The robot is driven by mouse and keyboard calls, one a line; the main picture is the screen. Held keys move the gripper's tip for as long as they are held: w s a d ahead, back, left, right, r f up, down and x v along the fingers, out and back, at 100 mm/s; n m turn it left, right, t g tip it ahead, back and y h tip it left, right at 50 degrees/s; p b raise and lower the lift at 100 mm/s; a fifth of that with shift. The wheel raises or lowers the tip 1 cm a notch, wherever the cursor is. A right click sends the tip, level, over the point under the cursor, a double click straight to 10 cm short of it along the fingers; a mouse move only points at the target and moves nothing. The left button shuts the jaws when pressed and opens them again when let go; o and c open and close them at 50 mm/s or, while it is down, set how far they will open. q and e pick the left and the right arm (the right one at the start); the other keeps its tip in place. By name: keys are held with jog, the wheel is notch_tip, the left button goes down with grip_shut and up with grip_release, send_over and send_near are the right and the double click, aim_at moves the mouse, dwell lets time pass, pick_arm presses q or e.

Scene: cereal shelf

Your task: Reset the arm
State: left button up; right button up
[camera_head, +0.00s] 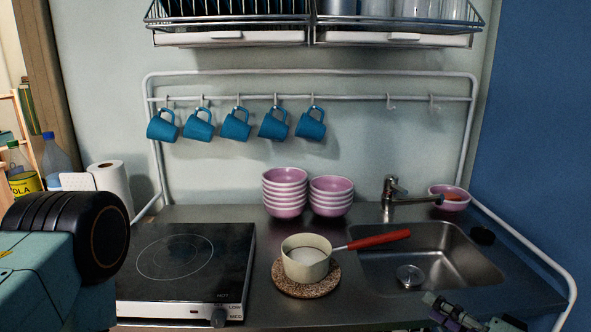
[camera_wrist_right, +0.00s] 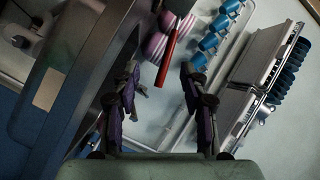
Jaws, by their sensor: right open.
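My right gripper (camera_head: 462,314) shows at the bottom edge of the head view, in front of the sink. In the right wrist view its two purple-and-black fingers (camera_wrist_right: 160,72) are spread apart with nothing held between them. The red pan handle (camera_wrist_right: 168,55) lies beyond the fingertips, apart from them. Of my left arm only a teal link with a black joint shows at the left of the head view; its gripper is out of view. A cream saucepan (camera_head: 306,262) with a red handle stands on a round cork mat (camera_head: 308,290).
A black hob (camera_head: 180,262) is left of the saucepan and a sink (camera_head: 430,255) with a tap (camera_head: 392,190) is right. Two stacks of pink bowls (camera_head: 285,195) stand behind. Blue mugs (camera_head: 235,126) hang from a rail below a dish rack (camera_head: 312,38). Bottles (camera_head: 54,158) stand far left.

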jog(key=s+a+f+n+g+h+b, duration=0.1)
jog(key=s+a+f+g+h+b, duration=0.15)
jog(key=s+f+g, duration=0.5)
jog(key=s+a+f+n+g+h+b, duration=0.15)
jog(key=s+f+h, duration=0.25)
jog(key=s+f, duration=0.75)
jog(key=s+f+n+g+h+b, duration=0.1)
jog(key=s+f+g, duration=0.3)
jog(key=s+f, duration=0.4)
jog(key=s+n+h, duration=0.1)
jog(key=s, duration=0.2)
jog(key=shift+d+f+g, duration=0.3)
jog(key=shift+f+g, duration=0.05)
jog(key=shift+g, duration=0.05)
jog(key=shift+n, duration=0.25)
jog(key=shift+s+a, duration=0.1)
jog(key=shift+s, duration=0.05)
